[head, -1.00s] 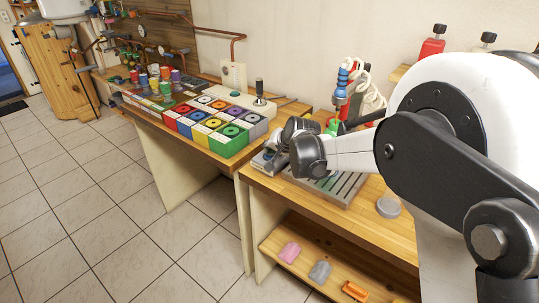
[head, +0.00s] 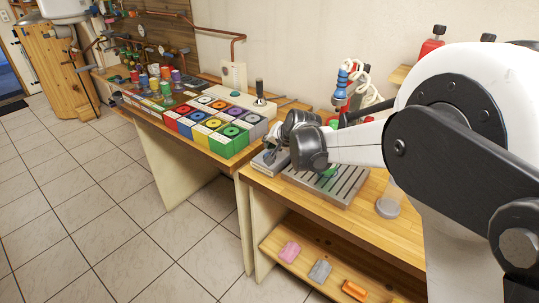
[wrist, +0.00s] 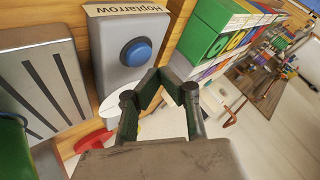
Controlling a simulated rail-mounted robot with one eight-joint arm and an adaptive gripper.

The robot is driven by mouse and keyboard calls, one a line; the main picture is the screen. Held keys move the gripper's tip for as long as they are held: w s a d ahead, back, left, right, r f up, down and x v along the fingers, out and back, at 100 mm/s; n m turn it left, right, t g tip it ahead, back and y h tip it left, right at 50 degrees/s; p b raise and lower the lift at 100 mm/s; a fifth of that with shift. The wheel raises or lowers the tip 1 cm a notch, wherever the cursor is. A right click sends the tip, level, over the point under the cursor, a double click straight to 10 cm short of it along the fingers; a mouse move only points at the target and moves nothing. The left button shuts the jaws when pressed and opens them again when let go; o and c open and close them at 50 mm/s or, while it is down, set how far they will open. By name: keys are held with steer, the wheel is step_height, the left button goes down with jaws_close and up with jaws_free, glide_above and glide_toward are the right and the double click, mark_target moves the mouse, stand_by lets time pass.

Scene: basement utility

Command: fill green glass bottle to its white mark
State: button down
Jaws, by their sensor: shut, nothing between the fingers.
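Green glass, likely the green bottle (head: 330,172), shows on the slotted metal tray (head: 352,187). My arm hides most of it, and its white mark and fill level cannot be seen. A green surface (wrist: 14,152) also shows at the left edge of the wrist view beside the tray (wrist: 38,88). A blue nozzle (head: 341,84) with a coiled white hose hangs above and behind the tray. A grey box with a round blue button (wrist: 136,52) carries a "Hoplarrow" label. My gripper (wrist: 164,76) is shut and empty, close to the box, with its fingertips beside the button.
Coloured boxes (head: 228,140) stand on the bench to the left. A grey disc (head: 388,207) lies right of the tray. Pink, grey and orange pieces lie on the lower shelf (head: 325,253). A red bottle (head: 432,46) stands at the back right.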

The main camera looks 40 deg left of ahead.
steer(key=shift+r+p, duration=0.75)
steer(key=shift+r, duration=1.5)
